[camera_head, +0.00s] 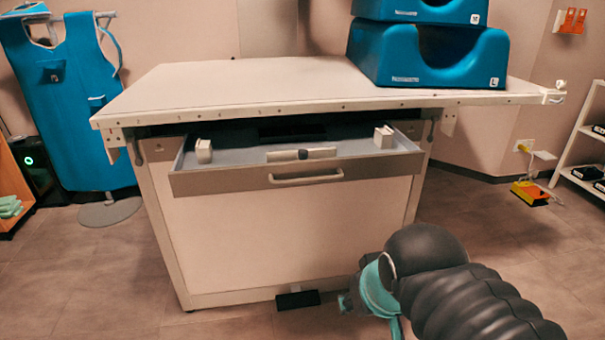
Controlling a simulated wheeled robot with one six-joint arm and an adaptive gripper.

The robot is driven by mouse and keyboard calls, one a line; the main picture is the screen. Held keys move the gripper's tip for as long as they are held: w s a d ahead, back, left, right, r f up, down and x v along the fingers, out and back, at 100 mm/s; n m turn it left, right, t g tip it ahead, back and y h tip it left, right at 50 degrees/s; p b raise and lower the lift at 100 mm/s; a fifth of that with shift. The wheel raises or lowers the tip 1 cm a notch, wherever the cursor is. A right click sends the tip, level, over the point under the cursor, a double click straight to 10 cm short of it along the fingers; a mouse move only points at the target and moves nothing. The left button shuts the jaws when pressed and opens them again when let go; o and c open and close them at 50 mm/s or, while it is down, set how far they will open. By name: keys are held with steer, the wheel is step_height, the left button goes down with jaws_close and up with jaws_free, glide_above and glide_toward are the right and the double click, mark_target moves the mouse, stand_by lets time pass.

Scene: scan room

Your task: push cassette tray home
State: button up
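The cassette tray (225,181) is a shallow grey drawer under the tabletop of a white table. It stands pulled out toward me, its front clear of the cabinet. A light bar handle (306,178) runs across the middle of its front. Two small white blocks stand inside, one at the left (204,151) and one at the right (383,137). My arm reaches in from the lower right, below and to the right of the tray and apart from it. The teal part near its end (374,290) shows, but my gripper's fingers cannot be made out.
The table's overhanging top (230,85) lies above the tray. Blue foam supports (430,55) stand on it at the right. A black pedal (298,299) lies on the floor at the cabinet base. An orange-yellow device (530,192) is at the right. Floor before the cabinet is mostly clear.

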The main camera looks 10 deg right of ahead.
jaws_close()
steer(key=n+t+b, duration=1)
steer(key=n+t, duration=0.2)
steer(key=n, duration=2.4)
glide_toward(176, 184)
steer(key=w+b, duration=0.1)
steer(key=w, duration=0.6)
steer(key=shift+w+f, duration=0.1)
